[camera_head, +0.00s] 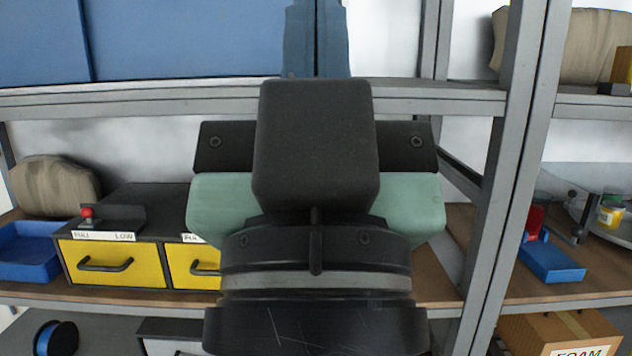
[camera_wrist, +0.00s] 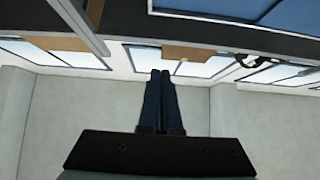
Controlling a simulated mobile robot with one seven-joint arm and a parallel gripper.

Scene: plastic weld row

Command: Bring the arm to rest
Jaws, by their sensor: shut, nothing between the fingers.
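My gripper (camera_wrist: 165,76) shows in the wrist view with its two dark fingers side by side, shut and with nothing between them. In the head view my black and green wrist fills the middle of the picture, and the blue fingers (camera_head: 316,38) stick up above it in front of the blue panels. The gripper is apart from the shelf goods that I can see. The wrist hides the middle of the shelf.
A grey shelf frame (camera_head: 508,150) stands ahead. On its left board are yellow drawers (camera_head: 112,262), a blue tray (camera_head: 32,252) and a beige sack (camera_head: 54,187). A blue bin (camera_head: 552,262) sits at right, above a cardboard box (camera_head: 560,332). The wrist view shows open grey floor (camera_wrist: 70,120).

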